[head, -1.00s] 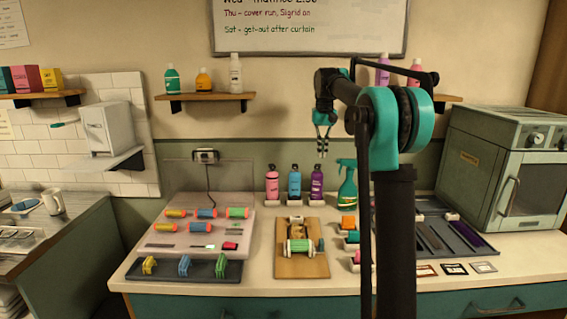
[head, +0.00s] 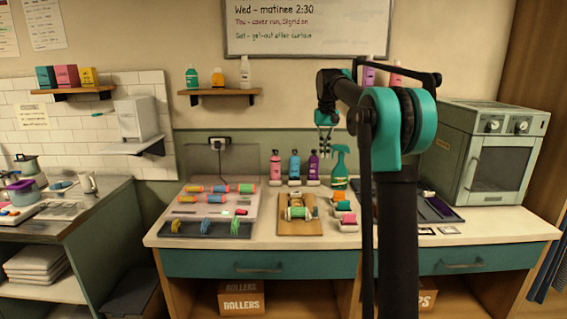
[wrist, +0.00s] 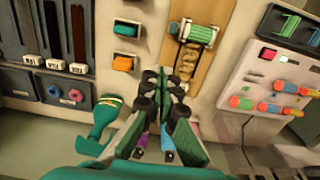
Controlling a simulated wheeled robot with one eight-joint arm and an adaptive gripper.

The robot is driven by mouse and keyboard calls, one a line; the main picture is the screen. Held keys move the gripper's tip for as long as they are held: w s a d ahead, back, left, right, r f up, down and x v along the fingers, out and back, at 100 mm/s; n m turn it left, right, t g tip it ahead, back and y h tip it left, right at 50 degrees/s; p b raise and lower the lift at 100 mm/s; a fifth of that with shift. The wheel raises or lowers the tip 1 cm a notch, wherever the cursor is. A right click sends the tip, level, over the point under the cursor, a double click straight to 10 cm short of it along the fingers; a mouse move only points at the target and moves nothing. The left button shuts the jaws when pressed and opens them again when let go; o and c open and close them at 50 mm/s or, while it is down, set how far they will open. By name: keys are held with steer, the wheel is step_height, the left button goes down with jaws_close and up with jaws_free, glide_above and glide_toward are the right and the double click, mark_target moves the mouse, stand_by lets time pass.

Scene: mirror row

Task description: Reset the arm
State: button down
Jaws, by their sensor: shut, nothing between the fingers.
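My arm is folded up in front of me, with a teal joint and a black column. My gripper (head: 325,143) hangs from its far end with fingers pointing down, shut and empty. In the head view it appears in front of the wall, above the bottles on the counter. In the wrist view the dark fingertips (wrist: 165,82) are together, with nothing held between them.
A roller tray (head: 215,228) lies left, a grey oven (head: 488,155) right. A wall shelf (head: 220,92) hangs behind. My column hides part of the counter.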

steer(key=s+d+f+t, duration=0.2)
steer(key=s+f, duration=1.3)
steer(key=s, duration=0.4)
steer(key=s+d+f+t, duration=0.2)
steer(key=s+f, duration=1.3)
steer(key=s, duration=0.5)
steer(key=shift+f, duration=0.35)
